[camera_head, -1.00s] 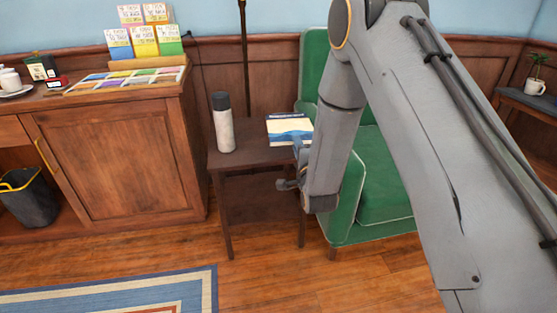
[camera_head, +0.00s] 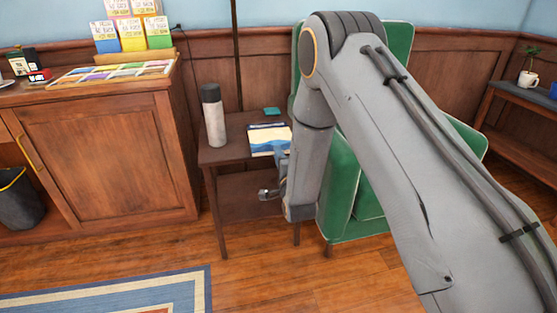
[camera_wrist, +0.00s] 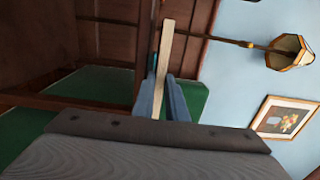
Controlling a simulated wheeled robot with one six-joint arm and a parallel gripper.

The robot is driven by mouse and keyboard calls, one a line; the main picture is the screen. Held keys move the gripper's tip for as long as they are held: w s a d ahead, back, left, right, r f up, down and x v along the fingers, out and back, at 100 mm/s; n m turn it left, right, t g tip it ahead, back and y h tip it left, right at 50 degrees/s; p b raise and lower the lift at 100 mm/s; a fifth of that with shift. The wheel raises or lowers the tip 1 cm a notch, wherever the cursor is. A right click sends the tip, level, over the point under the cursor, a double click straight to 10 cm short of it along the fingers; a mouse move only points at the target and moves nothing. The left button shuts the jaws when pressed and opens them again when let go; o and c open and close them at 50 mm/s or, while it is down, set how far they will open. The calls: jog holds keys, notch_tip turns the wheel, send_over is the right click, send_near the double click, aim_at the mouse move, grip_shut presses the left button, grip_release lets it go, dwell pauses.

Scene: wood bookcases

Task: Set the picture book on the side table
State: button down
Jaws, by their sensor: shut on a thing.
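The picture book (camera_head: 270,139) has a blue, white and cream cover. In the head view it is over the front right part of the dark wood side table (camera_head: 222,155); I cannot tell whether it touches the top. My gripper (camera_head: 282,158) is shut on its near right edge, partly hidden by my forearm. In the wrist view, the book (camera_wrist: 165,60) shows edge-on as a pale strip between the two blue-grey fingers of my gripper (camera_wrist: 163,98).
A grey bottle (camera_head: 213,118) with a dark cap stands on the table's left. A small teal thing (camera_head: 271,111) lies at its back. A green armchair (camera_head: 345,190) is close on the right, a wood cabinet (camera_head: 100,160) on the left. A lamp (camera_wrist: 289,50) shows in the wrist view.

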jog(key=shift+f, duration=0.7)
jog(key=c, duration=1.8)
grip_release()
jog(key=shift+o, duration=0.2)
